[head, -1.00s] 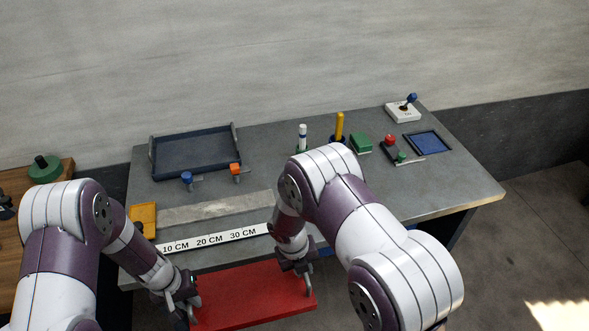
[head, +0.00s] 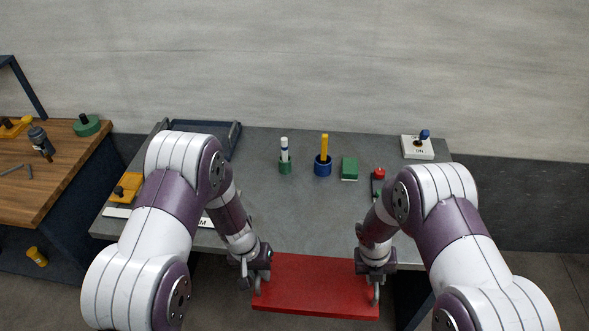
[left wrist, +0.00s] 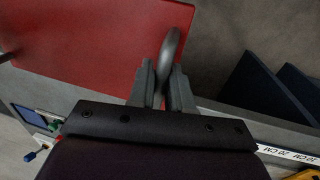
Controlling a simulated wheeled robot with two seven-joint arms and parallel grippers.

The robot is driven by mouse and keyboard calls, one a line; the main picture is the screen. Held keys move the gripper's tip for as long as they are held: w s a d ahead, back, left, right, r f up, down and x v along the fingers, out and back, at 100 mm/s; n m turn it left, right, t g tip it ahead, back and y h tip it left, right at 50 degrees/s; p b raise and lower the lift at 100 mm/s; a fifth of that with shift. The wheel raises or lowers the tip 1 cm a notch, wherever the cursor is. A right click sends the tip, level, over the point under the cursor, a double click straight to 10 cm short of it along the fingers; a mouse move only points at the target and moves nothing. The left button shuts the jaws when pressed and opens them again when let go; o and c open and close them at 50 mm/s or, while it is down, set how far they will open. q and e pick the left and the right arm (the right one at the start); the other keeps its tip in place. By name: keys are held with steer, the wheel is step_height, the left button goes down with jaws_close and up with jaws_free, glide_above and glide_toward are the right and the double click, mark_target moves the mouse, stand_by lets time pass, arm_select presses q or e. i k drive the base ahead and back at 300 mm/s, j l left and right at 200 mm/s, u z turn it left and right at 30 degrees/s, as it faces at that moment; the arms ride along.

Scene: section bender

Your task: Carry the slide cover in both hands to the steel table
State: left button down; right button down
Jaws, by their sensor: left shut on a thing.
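The slide cover is a flat red panel (head: 315,286) with a grey curved handle at each end. It hangs level in front of the near edge of the steel table (head: 290,220). My left gripper (head: 257,279) is shut on the handle at its left end. In the left wrist view, the jaws (left wrist: 162,92) pinch this dark curved handle beside the red panel (left wrist: 95,40). My right gripper (head: 375,284) is at the right-end handle and appears closed on it; its fingertips are small in view.
A dark tray (head: 225,137) is back left. The table's front middle is clear. A wooden bench (head: 50,175) stands left.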

mark_target(314, 216)
steer(key=i, duration=0.9)
